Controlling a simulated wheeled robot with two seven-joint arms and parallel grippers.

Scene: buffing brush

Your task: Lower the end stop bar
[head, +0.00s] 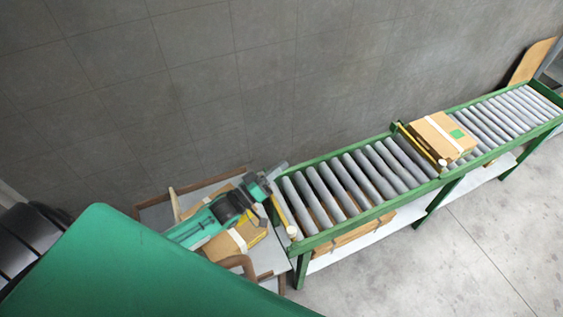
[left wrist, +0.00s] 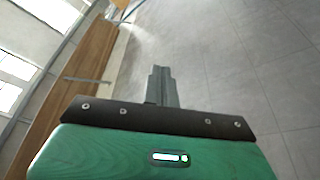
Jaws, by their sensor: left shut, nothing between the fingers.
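The end stop bar (head: 282,215), a yellow bar with a pale round end, crosses the near left end of the roller conveyor (head: 335,185). Part of it is hidden behind my left gripper, and I cannot tell how high it stands. My left gripper (head: 278,171) is at the far corner of that conveyor end, close to the bar's far end; whether they touch is unclear. It is shut and empty. In the left wrist view its fingers (left wrist: 162,88) are together, with grey floor beyond. My right gripper is not in view.
A second yellow bar (head: 422,146) crosses the conveyor farther along, with a taped carton (head: 443,136) against it. A table (head: 270,262) with cartons (head: 236,240) stands under my left arm. A carton lies on the shelf below the rollers. The near rollers are clear.

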